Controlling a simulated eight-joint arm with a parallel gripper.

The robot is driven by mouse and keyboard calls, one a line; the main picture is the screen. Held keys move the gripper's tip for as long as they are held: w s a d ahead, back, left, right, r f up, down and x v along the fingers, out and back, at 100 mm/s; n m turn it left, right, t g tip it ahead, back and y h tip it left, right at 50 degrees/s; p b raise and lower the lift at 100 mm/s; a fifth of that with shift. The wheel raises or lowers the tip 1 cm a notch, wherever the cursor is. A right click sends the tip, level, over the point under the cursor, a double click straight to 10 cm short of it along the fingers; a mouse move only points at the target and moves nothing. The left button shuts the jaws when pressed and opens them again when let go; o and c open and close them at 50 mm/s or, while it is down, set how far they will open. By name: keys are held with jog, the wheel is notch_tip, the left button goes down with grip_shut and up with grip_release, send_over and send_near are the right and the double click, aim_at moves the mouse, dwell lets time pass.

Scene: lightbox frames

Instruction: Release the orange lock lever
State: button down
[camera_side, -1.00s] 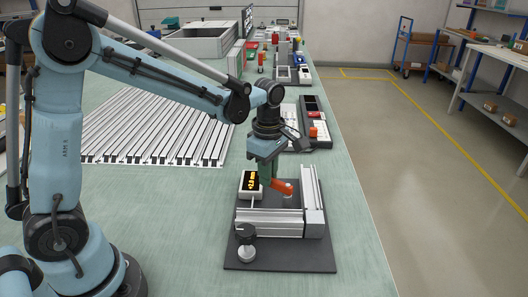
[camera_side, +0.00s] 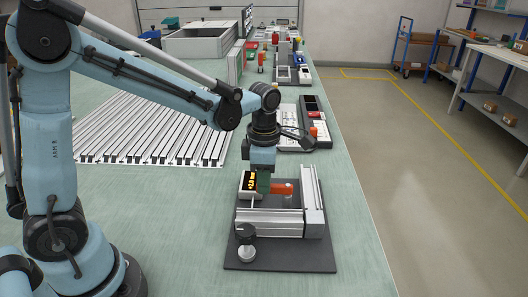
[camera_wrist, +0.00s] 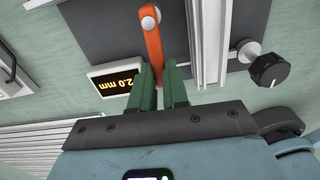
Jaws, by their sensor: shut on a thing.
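The orange lock lever (camera_side: 282,188) lies over the fixture, to the right of my gripper in the side view. In the wrist view the lever (camera_wrist: 152,38) runs from a round pivot at the top down to my gripper (camera_wrist: 160,82). My green fingers are shut on its free end, one on each side. In the side view my gripper (camera_side: 264,188) points down, and its fingers hide that end of the lever. A small white display (camera_side: 248,184) stands just left of the fingers. In the wrist view its amber digits appear upside down and end in 2.0 mm.
The dark fixture plate (camera_side: 280,262) carries aluminium rails (camera_side: 268,226) and a black knob (camera_side: 245,232) at its front left. Slotted profiles (camera_side: 150,130) lie to the left. Other devices stand farther back. The bench's right edge is close to the plate.

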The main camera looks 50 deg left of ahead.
jog(key=c, duration=1.1)
grip_release()
jog(key=shift+r, duration=0.1)
notch_tip(320, 180, up, 12)
jog(key=s+f+m+t, duration=0.2)
jog(key=s+m, duration=0.1)
jog(key=m, duration=0.6)
jog(key=s+a+f+m+t, duration=0.1)
jog(key=s+m+t, duration=0.1)
jog(key=m, duration=0.7)
jog(key=s+a+f+m+t, duration=0.1)
jog(key=s+f+m+t, duration=0.1)
jog(key=m, duration=0.6)
jog(key=shift+s+a+f+m+t, duration=0.2)
jog(key=shift+s+t, duration=0.1)
jog(key=shift+s, duration=0.15)
jog(key=shift+s+a+f+m+t, duration=0.1)
jog(key=shift+s+m+t, duration=0.1)
jog(key=shift+s+t, duration=0.15)
